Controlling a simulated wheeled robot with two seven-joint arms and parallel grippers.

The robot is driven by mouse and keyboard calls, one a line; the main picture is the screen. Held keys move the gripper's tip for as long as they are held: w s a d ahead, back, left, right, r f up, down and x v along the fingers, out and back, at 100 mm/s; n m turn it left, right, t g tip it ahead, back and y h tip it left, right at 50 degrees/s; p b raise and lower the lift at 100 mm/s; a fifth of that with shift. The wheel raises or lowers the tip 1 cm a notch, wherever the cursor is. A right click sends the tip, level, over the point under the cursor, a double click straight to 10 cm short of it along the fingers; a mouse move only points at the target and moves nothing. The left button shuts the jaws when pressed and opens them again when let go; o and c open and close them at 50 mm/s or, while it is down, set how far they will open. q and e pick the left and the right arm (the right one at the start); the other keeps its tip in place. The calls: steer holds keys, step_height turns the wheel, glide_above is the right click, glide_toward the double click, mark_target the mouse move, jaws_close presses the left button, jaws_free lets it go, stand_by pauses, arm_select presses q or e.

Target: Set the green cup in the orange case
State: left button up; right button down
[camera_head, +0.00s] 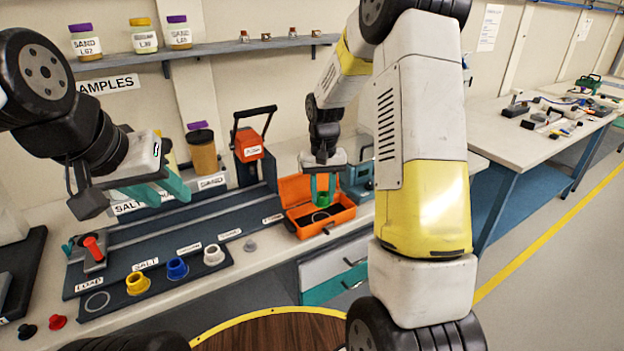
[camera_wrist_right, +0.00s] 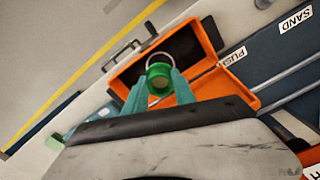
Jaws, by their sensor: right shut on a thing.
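The orange case (camera_head: 318,226) stands open on the bench in the head view, with its lid raised at the back. It also shows in the right wrist view (camera_wrist_right: 205,50). My right gripper (camera_head: 322,196) points down above the case. In the right wrist view its teal fingers (camera_wrist_right: 157,92) are shut on the green cup (camera_wrist_right: 160,76), one on each side. The cup is over the case's open dark interior; whether it touches the floor inside cannot be told. My left gripper (camera_head: 165,190) is above the left part of the bench; its finger gap is not clear from this angle.
A row of coloured pieces, yellow (camera_head: 138,283), blue (camera_head: 177,268) and white (camera_head: 213,254), sits on the dark track left of the case. An orange-and-black handled device (camera_head: 249,150) stands behind. A teal device (camera_head: 359,180) is close to the case's right.

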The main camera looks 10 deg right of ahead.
mark_target(322, 206)
steer(key=shift+f, duration=2.25)
steer(key=shift+f, duration=0.55)
steer(key=c, duration=0.9)
jaws_free()
steer(key=shift+c, duration=0.2)
steer(key=shift+r, duration=0.1)
